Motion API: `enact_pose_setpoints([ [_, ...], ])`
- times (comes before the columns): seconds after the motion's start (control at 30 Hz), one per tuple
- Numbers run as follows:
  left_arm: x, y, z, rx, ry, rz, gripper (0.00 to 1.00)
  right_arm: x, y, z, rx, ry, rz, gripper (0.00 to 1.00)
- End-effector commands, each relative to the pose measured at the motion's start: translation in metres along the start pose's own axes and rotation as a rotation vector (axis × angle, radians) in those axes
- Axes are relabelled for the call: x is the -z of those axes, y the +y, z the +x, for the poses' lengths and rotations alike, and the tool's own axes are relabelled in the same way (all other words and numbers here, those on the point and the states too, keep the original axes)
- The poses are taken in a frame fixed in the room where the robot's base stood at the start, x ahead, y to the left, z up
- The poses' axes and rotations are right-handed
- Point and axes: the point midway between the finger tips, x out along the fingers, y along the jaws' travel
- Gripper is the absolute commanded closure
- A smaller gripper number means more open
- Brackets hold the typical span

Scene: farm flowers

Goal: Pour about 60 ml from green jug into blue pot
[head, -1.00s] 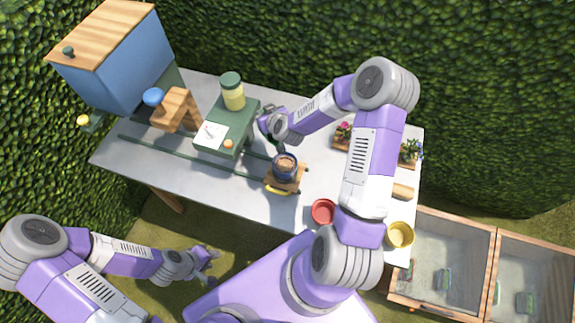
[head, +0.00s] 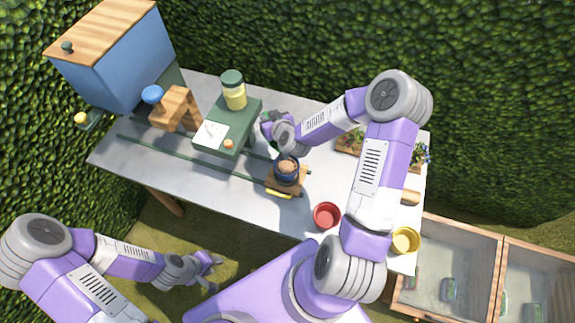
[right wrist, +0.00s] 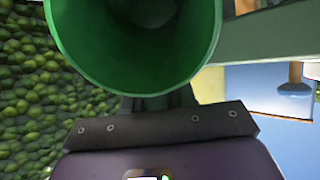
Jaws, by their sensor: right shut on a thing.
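The blue pot (head: 286,178), with brown contents at its mouth, stands on a small wooden stand near the table's front middle. My right gripper (head: 271,136) is shut on the green jug, behind and slightly left of the pot. In the head view the jug is mostly hidden by the gripper and wrist. The right wrist view shows the green jug (right wrist: 135,75) close up, with its wide round mouth and part of its inside. I cannot tell its liquid level, and no stream shows. My left gripper (head: 214,271) is open and empty, in front of the table.
A green stand (head: 242,121) with a jar (head: 233,92) and a dial is left of the jug. A blue box (head: 120,70) with a wooden top stands far left. Red (head: 327,215) and yellow (head: 404,240) pots sit at the front right. Planters are behind my right arm.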

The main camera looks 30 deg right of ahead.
Motion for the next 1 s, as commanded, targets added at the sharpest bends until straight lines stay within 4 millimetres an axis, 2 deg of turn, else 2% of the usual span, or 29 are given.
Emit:
enact_pose_setpoints([
  [0.2,0.001,-0.004,0.010,0.000,0.000,0.000,0.65,-0.004,-0.002,0.002,0.003,0.029,-0.001,1.00],
  [1.0,0.001,-0.009,0.024,0.000,0.000,0.000,0.65,0.005,-0.010,-0.005,0.014,0.136,-0.008,1.00],
])
